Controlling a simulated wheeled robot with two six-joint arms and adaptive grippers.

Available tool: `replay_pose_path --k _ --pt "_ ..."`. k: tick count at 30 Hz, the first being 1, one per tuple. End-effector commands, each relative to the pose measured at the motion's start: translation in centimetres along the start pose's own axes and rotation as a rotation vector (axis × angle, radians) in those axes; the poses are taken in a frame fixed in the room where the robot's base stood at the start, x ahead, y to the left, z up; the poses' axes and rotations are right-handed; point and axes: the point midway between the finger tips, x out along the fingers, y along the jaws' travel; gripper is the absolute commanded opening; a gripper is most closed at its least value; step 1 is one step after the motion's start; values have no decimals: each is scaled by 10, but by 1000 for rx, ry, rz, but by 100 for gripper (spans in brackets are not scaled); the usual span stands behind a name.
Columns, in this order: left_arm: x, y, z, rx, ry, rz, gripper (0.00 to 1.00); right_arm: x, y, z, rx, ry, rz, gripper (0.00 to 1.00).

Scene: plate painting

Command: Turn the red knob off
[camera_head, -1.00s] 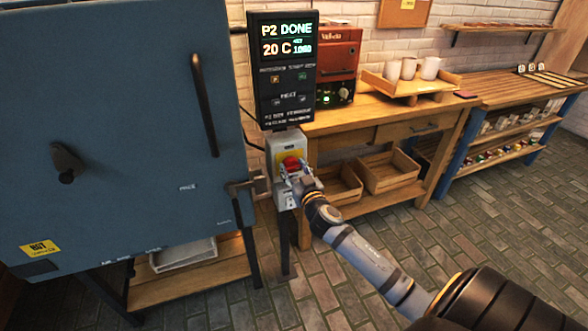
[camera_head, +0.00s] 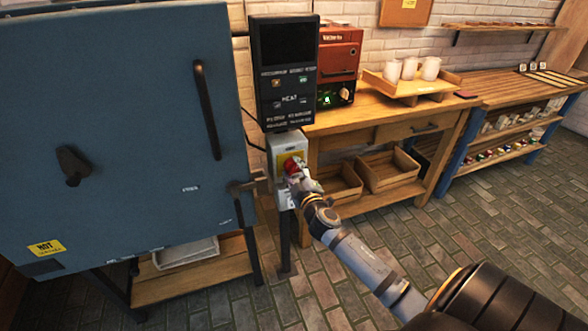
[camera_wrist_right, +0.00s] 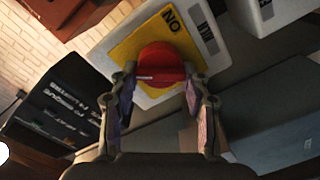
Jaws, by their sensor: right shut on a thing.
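The red knob (camera_head: 291,163) sits on a yellow plate on the pale switch box (camera_head: 276,145), below the control panel (camera_head: 285,75). My right gripper (camera_head: 295,173) is at the box, with its fingers around the knob. In the right wrist view the red knob (camera_wrist_right: 161,64) lies between the two fingertips of my right gripper (camera_wrist_right: 160,78), which is shut on it. A pale line runs across the knob's face. The word "ON" shows on the yellow plate (camera_wrist_right: 133,50) beside it. The control panel's upper screen is dark. My left gripper is out of view.
The blue kiln (camera_head: 120,120) with its closed door and handles stands left of the box. A wooden workbench (camera_head: 350,120) with a tray of cups and a red machine (camera_head: 338,55) is at the right. Tiled floor (camera_head: 430,240) is free in front.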

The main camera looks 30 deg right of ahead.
Motion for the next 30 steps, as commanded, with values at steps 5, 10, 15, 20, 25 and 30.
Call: replay_pose_path --k 5,10,15,20,25,30 --pt "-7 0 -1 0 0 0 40 0 0 -1 -164 0 0 16" --pt "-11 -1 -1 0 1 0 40 0 -1 -1 -316 1 0 16" --pt "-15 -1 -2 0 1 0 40 0 -1 0 -445 1 0 16" --pt "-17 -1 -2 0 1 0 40 0 -2 0 -539 0 -1 16" --pt "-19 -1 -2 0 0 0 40 0 -3 0 -606 1 0 16" --pt "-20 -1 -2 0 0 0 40 0 -3 1 -641 1 0 16"
